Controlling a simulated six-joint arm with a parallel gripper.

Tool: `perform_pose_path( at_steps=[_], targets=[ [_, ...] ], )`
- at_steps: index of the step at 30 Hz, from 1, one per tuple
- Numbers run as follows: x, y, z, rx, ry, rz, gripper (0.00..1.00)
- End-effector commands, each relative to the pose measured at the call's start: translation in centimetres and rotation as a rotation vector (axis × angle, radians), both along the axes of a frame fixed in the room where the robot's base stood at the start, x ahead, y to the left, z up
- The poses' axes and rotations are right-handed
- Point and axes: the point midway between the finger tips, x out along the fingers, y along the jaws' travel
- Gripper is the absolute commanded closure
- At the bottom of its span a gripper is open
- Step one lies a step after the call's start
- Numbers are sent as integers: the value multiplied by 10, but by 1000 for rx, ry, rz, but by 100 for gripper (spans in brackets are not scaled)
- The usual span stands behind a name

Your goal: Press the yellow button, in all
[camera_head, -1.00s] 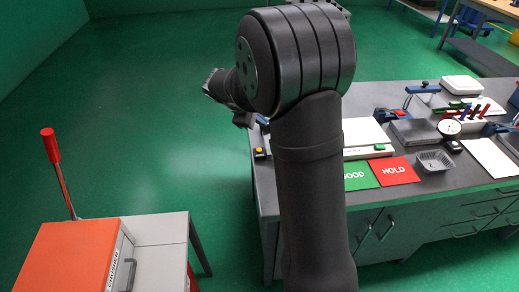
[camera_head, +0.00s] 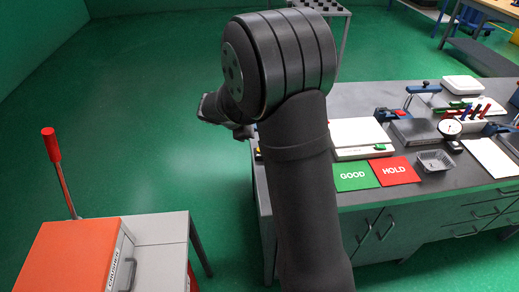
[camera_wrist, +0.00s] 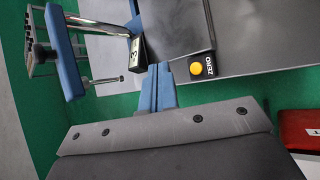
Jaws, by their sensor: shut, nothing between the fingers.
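The yellow button (camera_wrist: 196,68) shows in the wrist view on a small black box marked ZERO, at the edge of a grey surface. My gripper (camera_wrist: 159,70) shows there as two blue fingers shut together with nothing between them. Their tips lie left of the button and a little apart from it in the picture; I cannot tell their height above the surface. In the head view my arm covers most of the button's place at the bench's left end, and the fingertips are hard to make out there.
A dark block with a small display (camera_wrist: 138,52) stands close to the fingertips. A blue-framed fixture (camera_wrist: 65,55) is at the left and a red box (camera_wrist: 302,129) at the right. The bench also holds GOOD (camera_head: 352,174) and HOLD (camera_head: 394,171) cards and a foil tray (camera_head: 449,158).

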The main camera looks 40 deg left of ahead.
Motion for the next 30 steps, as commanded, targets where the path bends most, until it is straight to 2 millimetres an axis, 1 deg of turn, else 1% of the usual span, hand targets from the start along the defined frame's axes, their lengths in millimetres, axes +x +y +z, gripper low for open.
perform_pose_path(
  at_steps=[1, 6, 9, 13, 19, 30],
  targets=[
    [0, -1, -9, -3, 1, 1, 100],
    [0, 0, -33, -2, 0, 0, 100],
    [0, 0, -45, -1, 2, 0, 100],
    [0, 0, -57, -2, 0, 0, 100],
    [0, 0, -64, 1, 0, -1, 100],
    [0, 0, -64, 1, 0, -1, 100]
  ],
)
